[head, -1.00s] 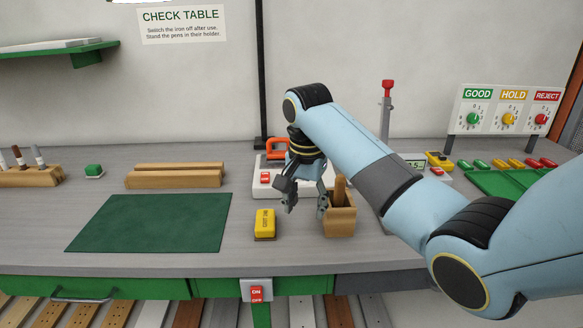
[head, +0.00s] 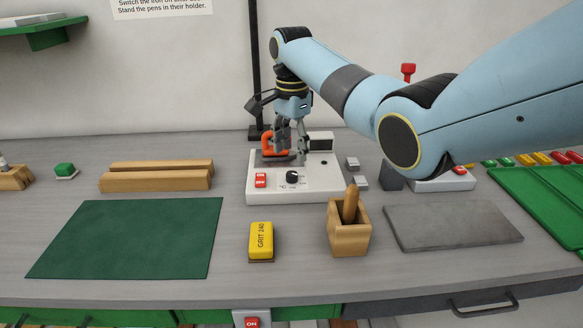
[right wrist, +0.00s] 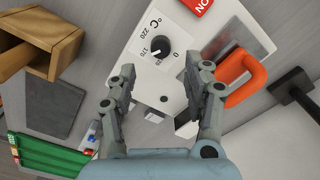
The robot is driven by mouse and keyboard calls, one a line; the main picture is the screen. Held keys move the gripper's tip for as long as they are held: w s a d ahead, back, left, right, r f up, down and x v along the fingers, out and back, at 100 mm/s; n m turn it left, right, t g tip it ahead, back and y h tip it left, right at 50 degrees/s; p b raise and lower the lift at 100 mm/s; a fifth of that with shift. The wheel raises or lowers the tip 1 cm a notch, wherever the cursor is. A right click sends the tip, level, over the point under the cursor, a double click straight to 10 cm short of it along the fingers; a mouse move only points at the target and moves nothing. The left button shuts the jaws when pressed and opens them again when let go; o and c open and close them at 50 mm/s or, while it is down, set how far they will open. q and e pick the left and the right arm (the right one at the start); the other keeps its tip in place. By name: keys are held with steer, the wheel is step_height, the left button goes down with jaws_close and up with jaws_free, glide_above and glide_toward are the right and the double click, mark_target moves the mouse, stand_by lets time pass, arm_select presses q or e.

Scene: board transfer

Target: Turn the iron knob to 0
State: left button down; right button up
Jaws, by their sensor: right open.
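The iron knob (head: 292,177) is a small black dial on the front of the white iron station (head: 262,192). In the right wrist view the knob (right wrist: 158,44) has a white mark that seems to point toward 170; the scale also shows 220 and 0. My right gripper (head: 290,153) is open and empty, above and behind the knob in the head view. In the right wrist view its fingertips (right wrist: 165,72) are spread, with the knob beyond them, and not touching it. The orange-handled iron (right wrist: 245,75) rests beside the knob, partly hidden by a finger. My left gripper is not in view.
A red ON/OFF switch (head: 261,180) sits left of the knob. A yellow grit block (head: 261,240) and a wooden holder (head: 347,238) stand in front of the station. A green mat (head: 130,238) lies left, a grey slab (head: 450,228) right.

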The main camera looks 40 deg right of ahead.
mark_target(292, 174)
step_height(292, 174, down, 4)
steer(key=shift+r, duration=0.1)
step_height(292, 174, down, 3)
steer(key=shift+r, duration=0.2)
steer(key=shift+f, duration=0.15)
steer(key=shift+c, duration=0.4)
steer(key=c, duration=0.4)
jaws_close()
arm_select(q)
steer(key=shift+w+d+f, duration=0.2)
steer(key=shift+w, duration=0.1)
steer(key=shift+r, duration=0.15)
